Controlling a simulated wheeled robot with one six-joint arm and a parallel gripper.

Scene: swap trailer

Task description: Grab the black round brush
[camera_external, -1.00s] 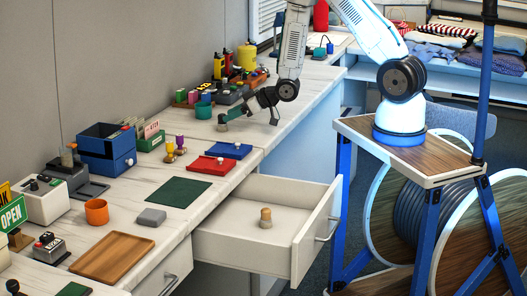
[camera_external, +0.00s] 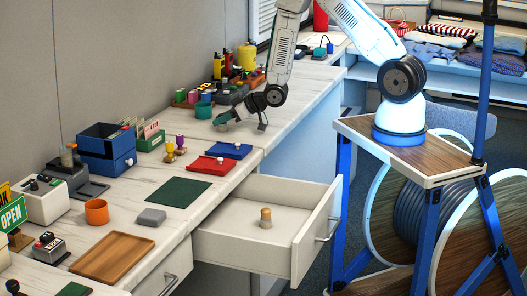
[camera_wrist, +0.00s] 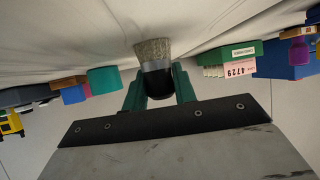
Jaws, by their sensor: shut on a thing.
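The black round brush (camera_wrist: 156,80) shows in the wrist view as a black cylinder with a pale bristle head pointing up in the picture. My gripper (camera_wrist: 158,86) has its green fingers on either side of the black body, shut on it. In the external view, my gripper (camera_external: 222,118) is low at the worktop, right of the blue drawer box and behind the blue tray. The brush is mostly hidden there, and I cannot tell whether it touches the worktop.
A teal cup (camera_external: 203,110) stands close left of my gripper. A blue tray (camera_external: 228,150) and a red tray (camera_external: 212,165) lie in front. An open drawer (camera_external: 225,240) with a wooden peg (camera_external: 265,217) juts out below. Bottles and blocks line the wall behind.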

